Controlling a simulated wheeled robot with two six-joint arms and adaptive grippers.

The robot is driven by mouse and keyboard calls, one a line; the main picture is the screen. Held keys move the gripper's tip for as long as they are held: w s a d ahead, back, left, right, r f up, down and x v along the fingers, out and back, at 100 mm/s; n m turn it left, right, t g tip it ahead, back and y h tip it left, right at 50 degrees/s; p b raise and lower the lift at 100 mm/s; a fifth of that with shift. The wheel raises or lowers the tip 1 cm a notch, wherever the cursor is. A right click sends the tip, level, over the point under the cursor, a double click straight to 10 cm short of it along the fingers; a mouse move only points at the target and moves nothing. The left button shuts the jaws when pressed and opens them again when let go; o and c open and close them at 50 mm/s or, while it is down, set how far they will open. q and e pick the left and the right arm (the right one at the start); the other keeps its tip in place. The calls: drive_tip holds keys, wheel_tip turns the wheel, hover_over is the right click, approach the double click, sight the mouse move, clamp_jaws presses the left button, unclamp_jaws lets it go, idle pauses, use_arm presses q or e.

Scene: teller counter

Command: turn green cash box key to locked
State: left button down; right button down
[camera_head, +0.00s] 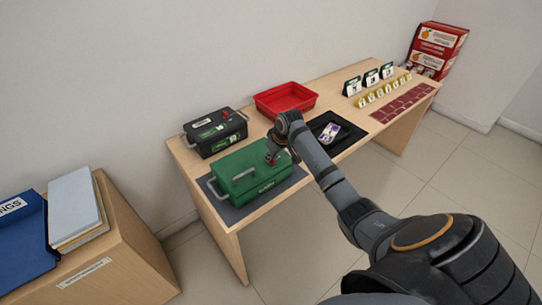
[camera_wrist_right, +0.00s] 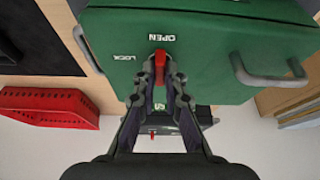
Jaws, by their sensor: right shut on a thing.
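The green cash box (camera_head: 248,172) sits on a dark mat (camera_head: 230,212) at the near left end of the counter. My right gripper (camera_head: 273,157) is at the box's right part, reaching in from the lower right. In the right wrist view the box (camera_wrist_right: 215,55) shows white OPEN and LOCK labels. My right gripper (camera_wrist_right: 161,75) is shut on the red key (camera_wrist_right: 160,62), just below the OPEN label. The key looks in line with OPEN, with LOCK off to the left. The fingers hide part of the key. My left gripper is out of view.
A black cash box (camera_head: 214,132) stands behind the green one. A side cabinet (camera_head: 125,240) with folders stands at left. Open floor lies in front.

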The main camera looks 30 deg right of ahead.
drive_tip(key=shift+d+r+n+y+p, duration=0.15)
drive_tip(key=shift+n+y+p, duration=0.25)
drive_tip(key=shift+n+p, duration=0.45)
drive_tip(key=shift+n+y, duration=0.3)
drive_tip(key=shift+n, duration=0.65)
drive_tip(key=shift+n+g+y, duration=0.3)
drive_tip(key=shift+n+y, duration=0.1)
drive_tip(key=shift+n, duration=0.5)
drive_tip(key=shift+w+f+n, duration=0.1)
drive_tip(key=shift+f+n, duration=0.1)
drive_tip(key=shift+n, duration=0.7)
drive_tip(key=n+g+b, duration=0.1)
drive_tip(key=n, duration=0.1)
drive_tip(key=n+y+b, duration=0.1)
drive_tip(key=n+b, duration=0.1)
drive_tip(key=shift+w+d+f+n+g+y, duration=0.1)
drive_tip(key=shift+w+f+n+g+y, duration=0.05)
drive_tip(key=shift+n+g+y, duration=0.2)
drive_tip(key=shift+n+g+b, duration=0.55)
drive_tip(key=shift+n+b, duration=0.6)
drive_tip(key=shift+n+g+b, duration=0.7)
drive_tip(key=shift+n+b, duration=0.85)
drive_tip(key=shift+n, duration=0.15)
drive_tip(key=shift+w+r, duration=0.1)
drive_tip(key=shift+r, duration=0.1)
